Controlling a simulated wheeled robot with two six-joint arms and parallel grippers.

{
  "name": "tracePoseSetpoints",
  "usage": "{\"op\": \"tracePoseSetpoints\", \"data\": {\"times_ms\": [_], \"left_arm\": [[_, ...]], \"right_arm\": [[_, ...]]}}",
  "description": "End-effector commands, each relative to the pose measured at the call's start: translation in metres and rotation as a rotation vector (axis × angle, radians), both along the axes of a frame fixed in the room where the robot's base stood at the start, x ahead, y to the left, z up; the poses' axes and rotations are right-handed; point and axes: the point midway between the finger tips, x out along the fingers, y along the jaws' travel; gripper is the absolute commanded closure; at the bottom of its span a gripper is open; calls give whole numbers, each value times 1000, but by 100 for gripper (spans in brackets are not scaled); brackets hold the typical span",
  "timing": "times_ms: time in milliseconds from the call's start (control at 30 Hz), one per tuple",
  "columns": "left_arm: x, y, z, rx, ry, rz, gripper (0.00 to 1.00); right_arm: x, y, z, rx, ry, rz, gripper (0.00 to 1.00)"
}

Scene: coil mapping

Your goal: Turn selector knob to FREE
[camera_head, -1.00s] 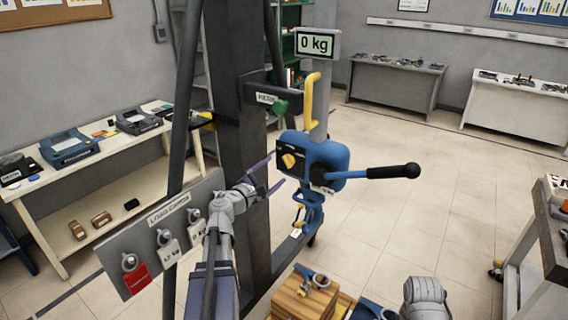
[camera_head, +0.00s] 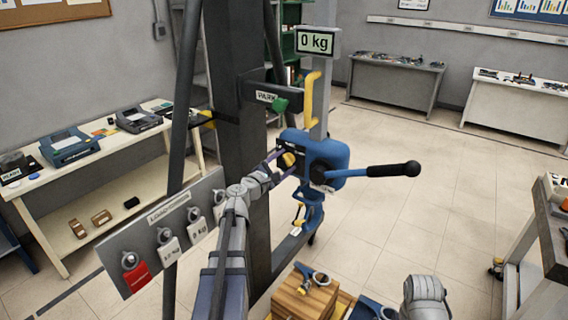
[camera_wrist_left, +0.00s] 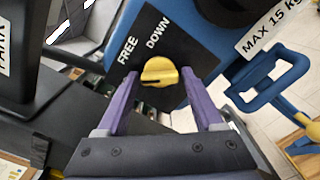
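The yellow selector knob (camera_head: 288,159) is on the front of the blue hoist body (camera_head: 327,155). In the left wrist view the knob (camera_wrist_left: 160,71) sits on a black plate with the words FREE (camera_wrist_left: 127,50) and DOWN (camera_wrist_left: 158,32). A dark slot shows on the knob; I cannot tell which word it marks. My left gripper (camera_head: 280,166) is at the hoist front. In the wrist view its two purple fingers (camera_wrist_left: 163,82) are apart, with the knob between and just beyond their tips and gaps on both sides. My right gripper is not visible.
A black-handled lever (camera_head: 393,170) sticks out right of the hoist. A PARK bracket (camera_head: 265,97) with a green tip and a yellow hook (camera_head: 311,98) are above it. A panel with hung tags (camera_head: 160,235) is left of my left arm. A wooden block (camera_head: 303,298) is below.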

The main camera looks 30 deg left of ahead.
Motion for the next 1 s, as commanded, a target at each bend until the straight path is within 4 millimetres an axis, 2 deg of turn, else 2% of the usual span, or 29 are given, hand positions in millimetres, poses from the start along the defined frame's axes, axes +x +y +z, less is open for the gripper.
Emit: {"op": "tracePoseSetpoints", "data": {"times_ms": [67, 567, 833, 1000], "left_arm": [[0, 0, 0, 0, 0, 0, 42], [0, 0, 0, 0, 1, -1, 98], [0, 0, 0, 38, -2, -1, 98], [0, 0, 0, 134, -10, -1, 98]], "right_arm": [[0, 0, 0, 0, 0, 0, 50], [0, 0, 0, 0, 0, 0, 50], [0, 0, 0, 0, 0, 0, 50], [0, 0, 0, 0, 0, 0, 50]]}}
